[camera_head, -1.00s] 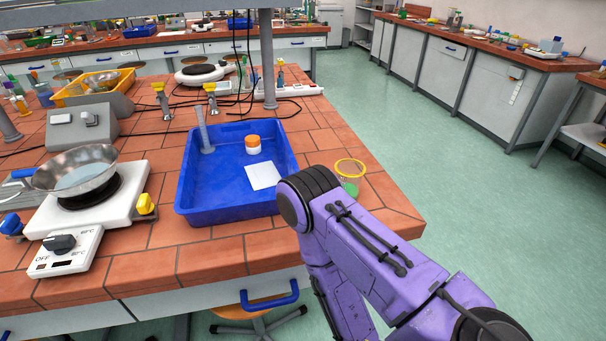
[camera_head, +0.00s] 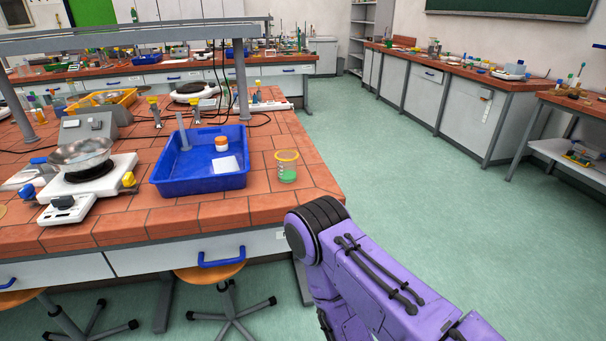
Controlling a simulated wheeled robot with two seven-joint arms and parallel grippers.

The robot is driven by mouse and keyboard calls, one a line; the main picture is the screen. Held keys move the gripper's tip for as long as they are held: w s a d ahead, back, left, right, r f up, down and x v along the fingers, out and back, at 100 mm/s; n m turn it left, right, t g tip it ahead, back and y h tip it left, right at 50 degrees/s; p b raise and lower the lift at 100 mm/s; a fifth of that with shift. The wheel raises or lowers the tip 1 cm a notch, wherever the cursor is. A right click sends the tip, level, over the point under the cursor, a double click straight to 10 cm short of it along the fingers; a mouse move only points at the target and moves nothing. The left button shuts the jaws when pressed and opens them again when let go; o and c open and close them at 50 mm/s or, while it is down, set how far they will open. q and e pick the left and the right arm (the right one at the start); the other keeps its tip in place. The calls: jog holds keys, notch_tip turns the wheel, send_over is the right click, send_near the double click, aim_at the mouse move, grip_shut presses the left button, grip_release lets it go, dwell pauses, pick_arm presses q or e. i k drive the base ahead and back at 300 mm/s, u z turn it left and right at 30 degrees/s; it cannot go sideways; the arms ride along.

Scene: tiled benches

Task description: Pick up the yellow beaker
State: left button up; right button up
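The yellow beaker (camera_head: 287,166) stands upright on the tiled bench (camera_head: 210,216), near its right front corner. It is clear glass with a yellow rim and green contents at the bottom. It stands just right of a blue tray, apart from it. My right arm, purple with a black joint, comes in from the lower right, below and right of the beaker and clear of the bench corner. Its gripper is hidden or out of the frame. My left arm and gripper do not show.
The blue tray (camera_head: 202,184) holds an orange-and-white jar (camera_head: 221,144), a white sheet and a grey cylinder. A metal pan (camera_head: 80,155) sits on a white hot plate (camera_head: 112,181) at left. Stools (camera_head: 211,272) stand under the bench's front. Green floor lies open to the right.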

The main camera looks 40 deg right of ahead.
aim_at(287, 166)
jog(key=z, duration=1.3)
